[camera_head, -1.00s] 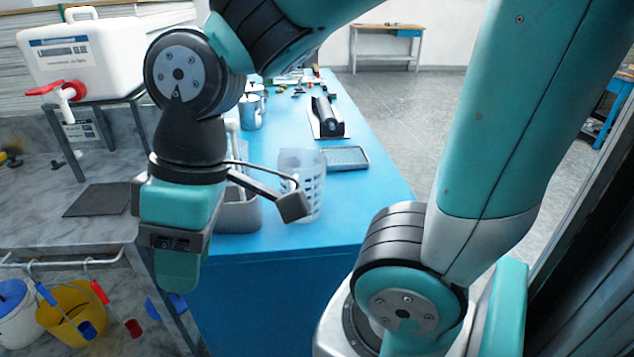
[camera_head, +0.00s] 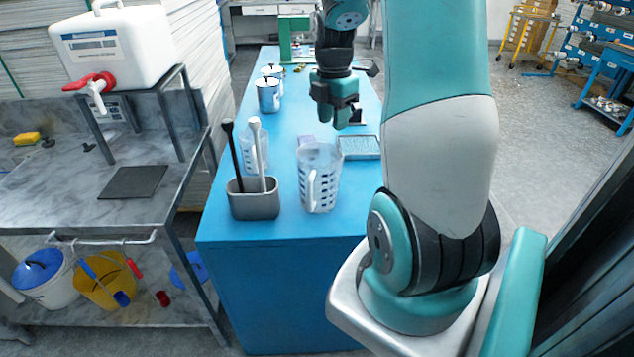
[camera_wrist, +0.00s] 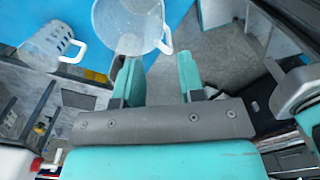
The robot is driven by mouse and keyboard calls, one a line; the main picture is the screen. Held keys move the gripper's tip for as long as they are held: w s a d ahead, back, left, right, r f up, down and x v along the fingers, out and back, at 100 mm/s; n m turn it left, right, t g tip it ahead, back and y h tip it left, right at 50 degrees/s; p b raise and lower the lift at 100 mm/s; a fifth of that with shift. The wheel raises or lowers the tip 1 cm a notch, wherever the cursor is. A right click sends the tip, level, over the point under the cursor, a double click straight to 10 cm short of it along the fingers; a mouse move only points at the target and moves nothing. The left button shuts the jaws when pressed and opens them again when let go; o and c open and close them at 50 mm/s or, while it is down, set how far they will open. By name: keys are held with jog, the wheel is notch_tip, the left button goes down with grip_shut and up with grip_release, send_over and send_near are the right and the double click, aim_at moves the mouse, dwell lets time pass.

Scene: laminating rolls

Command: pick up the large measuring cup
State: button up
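The large measuring cup (camera_head: 318,180) is clear with dark markings and stands upright near the front of the blue table (camera_head: 290,228), its handle toward me. A smaller-looking clear cup (camera_head: 254,152) stands behind the grey bin. My gripper (camera_head: 334,116) points down over the table, beyond and above the large cup. In the wrist view my gripper (camera_wrist: 160,76) is open, with nothing between its fingers. Two clear cups show there: one wide-mouthed cup (camera_wrist: 128,22) just past the left finger, likely the large one, and another (camera_wrist: 48,46) tilted in the picture at left.
A grey bin (camera_head: 254,206) with a black and a white handle stands close left of the large cup. A shallow tray (camera_head: 360,147) lies behind it. Metal canisters (camera_head: 268,95) stand at the back left. My arm fills the right side.

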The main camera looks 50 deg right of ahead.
jog(key=p, duration=0.1)
send_over(332, 182)
notch_tip(332, 182, down, 9)
jog(key=shift+w+r, duration=0.15)
jog(key=shift+f+p, duration=1.1)
jog(key=shift+f, duration=1.5)
grip_shut()
